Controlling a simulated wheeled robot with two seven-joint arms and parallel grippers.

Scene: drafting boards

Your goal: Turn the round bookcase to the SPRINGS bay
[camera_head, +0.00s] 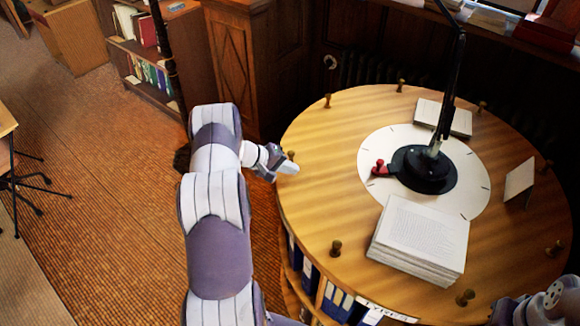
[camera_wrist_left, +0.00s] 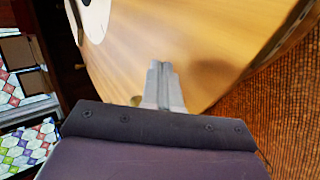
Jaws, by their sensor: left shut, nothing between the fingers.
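The round bookcase (camera_head: 320,215) has a light wooden top with several dark pegs around its rim. Blue and white binders (camera_head: 335,298) show below the top at the front. A front label (camera_head: 387,311) is too small and cut off to read surely. A white disc (camera_head: 467,170) with short dark marks lies in the middle of the top, and a red pointer (camera_head: 379,168) lies over its left part. My left gripper (camera_head: 288,168) is shut and empty at the top's left rim, close beside a peg (camera_head: 291,155). Its closed fingers (camera_wrist_left: 160,78) also show in the left wrist view.
A black lamp (camera_head: 424,171) stands mid-top. A paper stack (camera_head: 420,238), a book (camera_head: 443,116) and an upright card (camera_head: 519,180) stand on the top. Part of my right arm shows at lower right. Wood panelling is close behind; open floor (camera_head: 120,200) lies left.

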